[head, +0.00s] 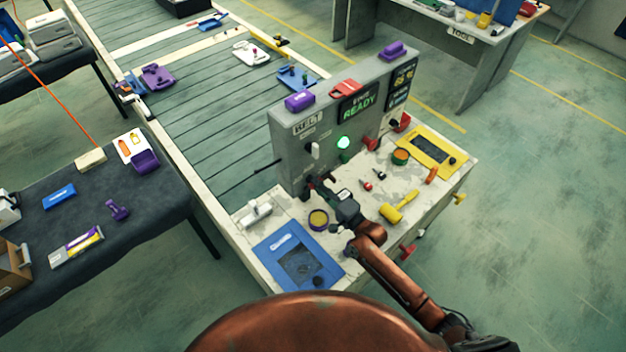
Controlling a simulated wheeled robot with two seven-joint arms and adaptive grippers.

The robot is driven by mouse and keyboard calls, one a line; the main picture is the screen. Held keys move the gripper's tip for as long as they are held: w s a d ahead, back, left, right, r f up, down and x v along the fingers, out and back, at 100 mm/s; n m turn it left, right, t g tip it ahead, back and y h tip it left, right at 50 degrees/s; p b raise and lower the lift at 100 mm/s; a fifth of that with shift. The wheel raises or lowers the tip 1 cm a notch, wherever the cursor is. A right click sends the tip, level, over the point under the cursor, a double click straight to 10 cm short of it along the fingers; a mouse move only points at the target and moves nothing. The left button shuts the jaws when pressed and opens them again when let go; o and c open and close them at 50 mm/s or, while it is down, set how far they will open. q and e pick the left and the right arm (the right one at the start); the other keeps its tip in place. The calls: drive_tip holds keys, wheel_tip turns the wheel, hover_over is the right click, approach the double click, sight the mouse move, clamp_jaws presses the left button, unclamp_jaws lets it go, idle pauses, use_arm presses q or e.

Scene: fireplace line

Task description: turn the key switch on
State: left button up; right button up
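A grey control panel (291,140) stands on the worktop with a "BELT" label at its upper left. A small white knob or switch (315,149) sits below that label. I cannot tell whether it is the key switch. My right gripper (311,187) is at the lower left of the panel's face, below the white knob, its dark fingers close to the panel. The fingers are too small and dark to show whether they are open or shut, or whether they hold a key. The panel area behind them is hidden. My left gripper is out of view.
The panel shows a green lamp (343,142), a red knob (370,143) and a "READY" display (357,106). On the worktop are a blue tray (268,250), a purple-rimmed round container (318,219), a yellow mallet (398,207) and a yellow tray (455,158).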

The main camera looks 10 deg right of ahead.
drive_tip(key=o, duration=0.4)
drive_tip(key=shift+s+f, duration=0.1)
drive_tip(key=p+v, duration=0.1)
drive_tip(key=v, duration=0.5)
idle(0.3)
